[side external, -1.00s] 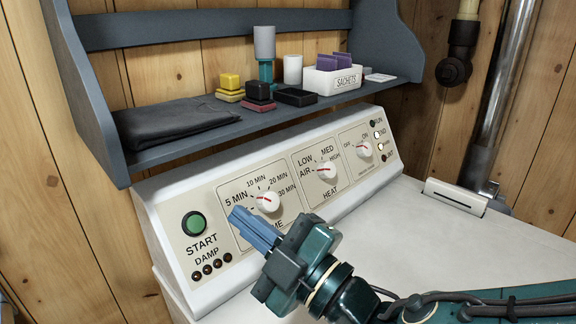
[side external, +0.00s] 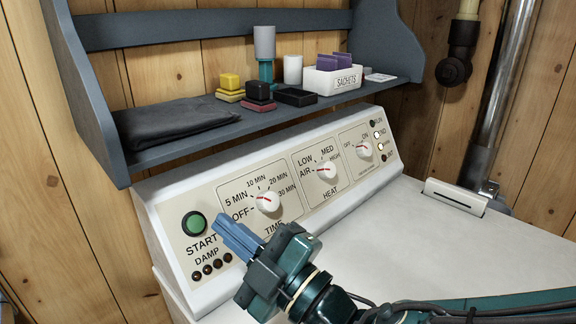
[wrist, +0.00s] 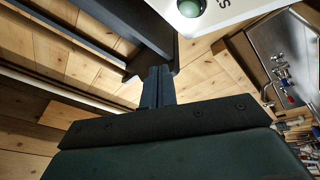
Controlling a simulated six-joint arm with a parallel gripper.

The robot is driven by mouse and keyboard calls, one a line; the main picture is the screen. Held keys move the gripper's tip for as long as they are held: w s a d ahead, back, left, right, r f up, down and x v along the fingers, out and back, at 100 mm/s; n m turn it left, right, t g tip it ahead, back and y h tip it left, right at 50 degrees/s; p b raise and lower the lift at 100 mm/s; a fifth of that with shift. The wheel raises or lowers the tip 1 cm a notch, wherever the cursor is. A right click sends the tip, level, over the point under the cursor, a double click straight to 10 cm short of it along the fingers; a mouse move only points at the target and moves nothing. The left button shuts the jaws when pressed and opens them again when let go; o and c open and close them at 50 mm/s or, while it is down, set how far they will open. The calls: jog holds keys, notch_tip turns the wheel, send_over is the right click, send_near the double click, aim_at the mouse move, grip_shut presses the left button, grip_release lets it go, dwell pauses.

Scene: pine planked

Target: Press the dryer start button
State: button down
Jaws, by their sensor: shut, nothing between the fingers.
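The green start button (side external: 194,223) sits in a black ring at the left end of the white dryer control panel (side external: 150,208), above the word START. It also shows in the wrist view (wrist: 189,8) at the top edge, partly cut off. My gripper (side external: 221,226) is shut and empty, its blue fingers together. In the side view the fingertips are just right of the button, near the end of the word START. In the wrist view the fingers (wrist: 157,78) point up, with the button up and right of their tips. A gap shows between fingertips and button.
The time knob (side external: 266,202), heat knob (side external: 326,170) and a third knob (side external: 364,150) lie right along the panel. A blue-grey shelf (side external: 200,140) overhangs the panel, holding a dark folded cloth (side external: 170,122) and small items. The white dryer top (side external: 400,240) is clear.

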aim_at(196, 224)
jog(key=w+a+f, duration=0.3)
jog(key=w+a, duration=0.1)
jog(key=shift+w+f, duration=0.15)
jog(key=shift+f, duration=0.1)
